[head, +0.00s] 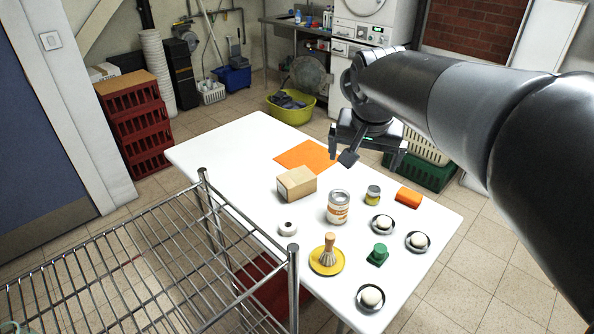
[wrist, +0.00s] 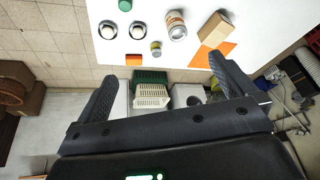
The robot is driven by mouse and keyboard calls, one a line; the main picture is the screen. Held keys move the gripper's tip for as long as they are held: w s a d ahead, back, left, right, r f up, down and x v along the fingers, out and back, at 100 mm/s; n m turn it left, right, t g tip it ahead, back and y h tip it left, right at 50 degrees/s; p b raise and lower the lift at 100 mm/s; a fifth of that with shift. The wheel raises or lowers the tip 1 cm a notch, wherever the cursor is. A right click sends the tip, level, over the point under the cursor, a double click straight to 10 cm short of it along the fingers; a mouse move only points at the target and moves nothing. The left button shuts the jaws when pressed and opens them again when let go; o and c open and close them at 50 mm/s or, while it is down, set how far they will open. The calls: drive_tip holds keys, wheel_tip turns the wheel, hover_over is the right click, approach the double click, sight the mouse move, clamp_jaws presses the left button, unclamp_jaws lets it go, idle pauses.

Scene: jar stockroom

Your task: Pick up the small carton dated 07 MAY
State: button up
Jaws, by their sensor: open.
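A small brown cardboard carton (head: 297,184) sits on the white table, beside the near edge of an orange sheet (head: 305,155). It also shows at the upper right of the wrist view (wrist: 216,28). No date can be read on it in either view. My gripper (head: 372,156) is open and empty, above the far right side of the table, to the right of the carton and higher than it. In the wrist view its two fingers (wrist: 161,72) stand wide apart with nothing between them close by.
A wire rack (head: 130,262) stands at the near left. The table's far left is clear.

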drive_tip(key=w+a+f+m, duration=0.2)
drive_tip(key=w+a, duration=0.1)
drive_tip(key=w, duration=0.9)
drive_tip(key=m+g+h, duration=0.2)
drive_tip(key=m+h, duration=0.1)
drive_tip(key=m, duration=0.3)
hover_over(296, 177)
drive_tip(key=s+a, duration=0.3)
drive_tip(key=f, duration=2.5)
drive_tip(key=shift+w+a+f, duration=0.1)
drive_tip(key=shift+w+f, duration=0.15)
drive_tip(key=shift+f, duration=0.05)
drive_tip(key=x, duration=0.5)
drive_tip(key=shift+w+f, duration=0.1)
drive_tip(key=shift+f, duration=0.3)
drive_tip(key=x, duration=0.5)
drive_tip(key=shift+w, duration=0.35)
drive_tip(key=shift+f, duration=0.3)
